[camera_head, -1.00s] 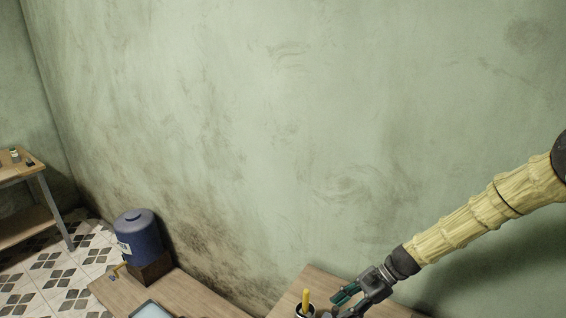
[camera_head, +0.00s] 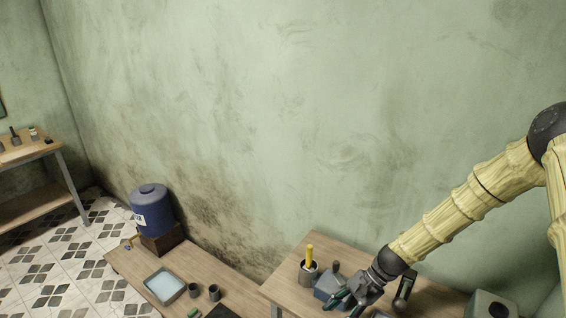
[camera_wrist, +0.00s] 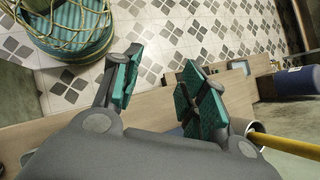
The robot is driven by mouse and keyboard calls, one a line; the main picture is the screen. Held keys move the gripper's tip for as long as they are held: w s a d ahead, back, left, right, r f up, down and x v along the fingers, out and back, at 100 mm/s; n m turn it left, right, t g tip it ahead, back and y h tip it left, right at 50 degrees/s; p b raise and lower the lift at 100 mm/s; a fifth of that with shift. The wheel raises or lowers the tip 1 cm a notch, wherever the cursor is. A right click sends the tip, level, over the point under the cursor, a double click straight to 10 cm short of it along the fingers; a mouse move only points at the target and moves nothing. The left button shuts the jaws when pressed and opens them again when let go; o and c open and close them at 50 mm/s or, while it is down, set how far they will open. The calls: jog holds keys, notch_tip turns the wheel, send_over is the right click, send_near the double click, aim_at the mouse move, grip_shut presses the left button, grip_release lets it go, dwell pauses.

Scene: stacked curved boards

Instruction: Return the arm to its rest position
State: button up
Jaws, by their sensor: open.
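My gripper (camera_head: 345,301) is at the end of my yellow-sleeved arm, low over the right-hand wooden table (camera_head: 290,283) in the head view. In the wrist view, its two teal-padded fingers (camera_wrist: 160,88) are spread apart with nothing between them. A cup holding a yellow-handled tool (camera_head: 309,262) stands just left of the gripper. A blue-grey block-like object (camera_head: 328,284) is close behind the fingers; I cannot tell whether they touch it.
A lower table holds a tray of pale liquid (camera_head: 165,285) and small dark cups (camera_head: 214,292). A blue barrel (camera_head: 152,211) stands on a wooden block. A grey box (camera_head: 488,305) is at bottom right. A teal netted round object (camera_wrist: 68,30) shows in the wrist view. The wall is close behind.

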jog(key=s+a+f+n+h+b, duration=0.35)
jog(key=s+f+n, duration=0.55)
jog(key=s+f, duration=0.5)
jog(key=s+d+f+n+t+h+b, duration=0.1)
jog(key=s+d+f+h, duration=0.15)
jog(key=s+d, duration=0.45)
jog(key=s+d+f+n+t+h+b, duration=0.1)
jog(key=s+d+f+h, duration=0.15)
jog(key=s, duration=0.85)
jog(key=shift+t+y, duration=0.25)
jog(key=shift+t, duration=0.05)
jog(key=f+b, duration=0.1)
jog(key=f, duration=0.1)
jog(key=f+b, duration=0.1)
jog(key=d+f+b, duration=0.1)
jog(key=f+b, duration=0.1)
jog(key=shift+w+f, duration=0.15)
jog(key=shift+f, duration=0.15)
